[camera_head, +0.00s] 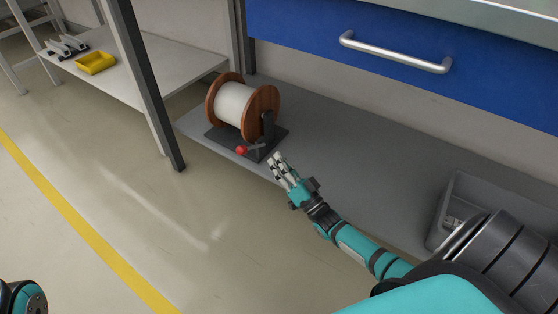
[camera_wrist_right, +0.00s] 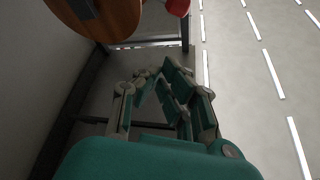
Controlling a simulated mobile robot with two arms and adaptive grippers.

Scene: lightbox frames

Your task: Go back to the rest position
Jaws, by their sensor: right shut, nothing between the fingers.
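My right gripper (camera_head: 281,165) is shut and empty. In the head view it is just in front of a wooden spool (camera_head: 238,104) wound with white material, near the front edge of the grey lower shelf. The spool sits on a dark stand with a red-knobbed crank (camera_head: 241,150). The gripper's fingers (camera_wrist_right: 165,88) also show in the right wrist view, closed together, with part of the spool (camera_wrist_right: 110,18) and a red knob at the top. My left gripper is not in view; only a bit of my left arm shows at the lower left corner.
A blue drawer (camera_head: 400,50) with a silver handle is above the lower shelf (camera_head: 350,160). A grey bin (camera_head: 446,205) is at the right, partly behind my arm. A yellow tray (camera_head: 96,63) is on a side shelf at the upper left. The floor with a yellow line (camera_head: 75,223) is open.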

